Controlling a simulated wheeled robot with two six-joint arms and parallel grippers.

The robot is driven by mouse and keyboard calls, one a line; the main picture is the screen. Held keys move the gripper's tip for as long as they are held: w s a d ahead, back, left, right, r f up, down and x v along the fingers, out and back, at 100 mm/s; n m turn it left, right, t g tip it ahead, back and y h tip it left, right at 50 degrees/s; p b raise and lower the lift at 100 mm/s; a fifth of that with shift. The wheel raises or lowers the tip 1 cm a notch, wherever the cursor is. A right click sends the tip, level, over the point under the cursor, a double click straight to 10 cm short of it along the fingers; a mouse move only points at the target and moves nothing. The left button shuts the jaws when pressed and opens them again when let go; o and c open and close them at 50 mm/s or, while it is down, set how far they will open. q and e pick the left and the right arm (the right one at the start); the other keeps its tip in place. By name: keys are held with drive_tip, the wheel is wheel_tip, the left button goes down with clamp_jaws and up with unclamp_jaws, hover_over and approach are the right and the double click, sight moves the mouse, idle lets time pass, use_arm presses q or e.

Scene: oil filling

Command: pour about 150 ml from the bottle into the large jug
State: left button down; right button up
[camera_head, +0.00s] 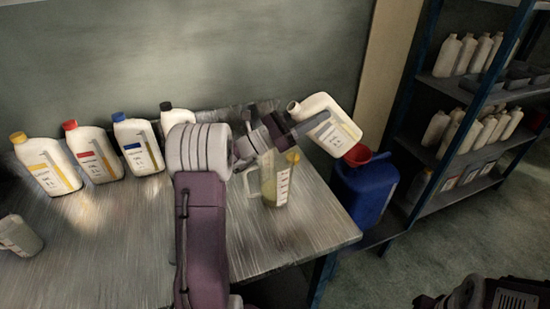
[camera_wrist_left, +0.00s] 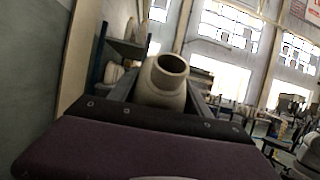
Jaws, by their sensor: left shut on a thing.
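The open mouth also shows in the left wrist view (camera_wrist_left: 172,66). The clear large jug (camera_head: 280,188) stands on the table, below and left of the bottle. The lower part of the jug looks yellowish; the exact liquid level is hard to read. No stream shows from the bottle. A dark part at the lower right may be my right arm; its fingers are not clear.
Several capped bottles (camera_head: 96,152) stand along the wall at the back left. A smaller clear vessel (camera_head: 18,236) is at the left edge. A blue container (camera_head: 362,194) with a red funnel (camera_head: 358,155) stands beyond the table's right end. Shelves (camera_head: 470,88) stand farther right.

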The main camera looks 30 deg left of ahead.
sight(323, 136)
use_arm(q)
drive_tip(key=f, duration=0.1)
drive_tip(key=f+g+y+p, duration=0.1)
drive_tip(key=f, duration=0.1)
drive_tip(key=w+d+f+g+y+p, duration=0.1)
drive_tip(key=f, duration=0.1)
drive_tip(key=shift+f, duration=0.1)
drive_tip(key=g+y+p, duration=0.1)
drive_tip(key=p, duration=0.2)
drive_tip(key=w+d+f+g+y+p, duration=0.1)
drive_tip(key=p, duration=0.2)
drive_tip(key=f+g+y+p, duration=0.1)
drive_tip(key=p, duration=0.2)
drive_tip(key=shift+w+d+g, duration=0.2)
drive_tip(key=shift+d+g, duration=0.05)
drive_tip(key=shift+g, duration=0.15)
drive_tip(key=shift+w+d+f+g+y+p, duration=0.15)
drive_tip(key=shift+f+g+y+p, duration=0.25)
drive_tip(key=shift+p, duration=0.3)
drive_tip(key=shift+f, duration=0.2)
